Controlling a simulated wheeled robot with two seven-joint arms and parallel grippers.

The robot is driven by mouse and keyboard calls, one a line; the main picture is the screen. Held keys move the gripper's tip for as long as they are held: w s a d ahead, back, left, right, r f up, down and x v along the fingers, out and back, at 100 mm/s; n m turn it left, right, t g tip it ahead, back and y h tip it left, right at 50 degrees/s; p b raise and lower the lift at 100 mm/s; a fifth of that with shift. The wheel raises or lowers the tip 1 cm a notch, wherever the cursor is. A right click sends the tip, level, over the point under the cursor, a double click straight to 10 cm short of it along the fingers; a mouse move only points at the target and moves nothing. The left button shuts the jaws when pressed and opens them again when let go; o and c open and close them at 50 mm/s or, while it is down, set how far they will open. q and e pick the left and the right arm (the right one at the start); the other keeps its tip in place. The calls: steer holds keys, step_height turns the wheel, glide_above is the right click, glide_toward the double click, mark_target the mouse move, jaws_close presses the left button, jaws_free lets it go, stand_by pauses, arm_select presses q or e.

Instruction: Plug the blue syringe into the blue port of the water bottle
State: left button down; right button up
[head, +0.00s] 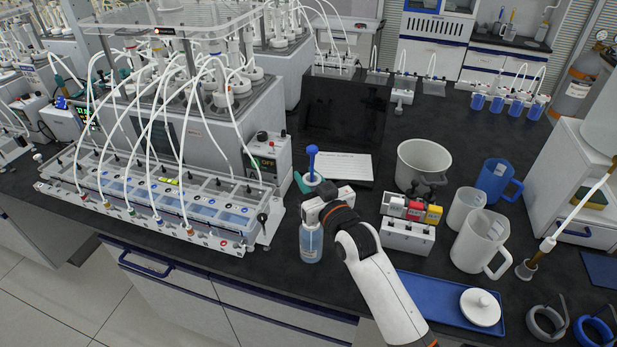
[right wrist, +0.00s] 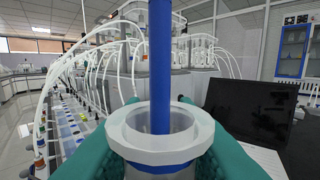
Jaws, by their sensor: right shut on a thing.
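The blue syringe shows its blue plunger (head: 312,160) upright in the head view. In the right wrist view its white flange (right wrist: 160,118) and blue plunger rod (right wrist: 160,65) stand between green fingers. My right gripper (head: 314,186) is shut on the syringe's barrel just below the flange. The water bottle (head: 311,245) is clear with bluish liquid and stands upright directly below the gripper in the head view. Its top and blue port are hidden behind my gripper, so I cannot tell whether the syringe tip touches the port. My left gripper is in neither view.
The reactor bath (head: 160,215) with white tubes stands to the left. A dark laptop (head: 343,110) is behind. A white rack (head: 407,236) with coloured caps, a grey pot (head: 424,160) and jugs (head: 479,243) stand to the right. A blue tray (head: 440,300) lies at the front.

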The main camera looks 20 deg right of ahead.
steer(key=shift+f+b, duration=0.4)
steer(key=shift+f, duration=0.35)
stand_by(0.8)
stand_by(0.4)
steer(key=o, duration=1)
steer(key=s+d+b, duration=0.2)
steer(key=s+b, duration=0.1)
steer(key=s, duration=0.8)
steer(key=shift+s+d+f, duration=0.15)
steer(key=shift+s, duration=0.25)
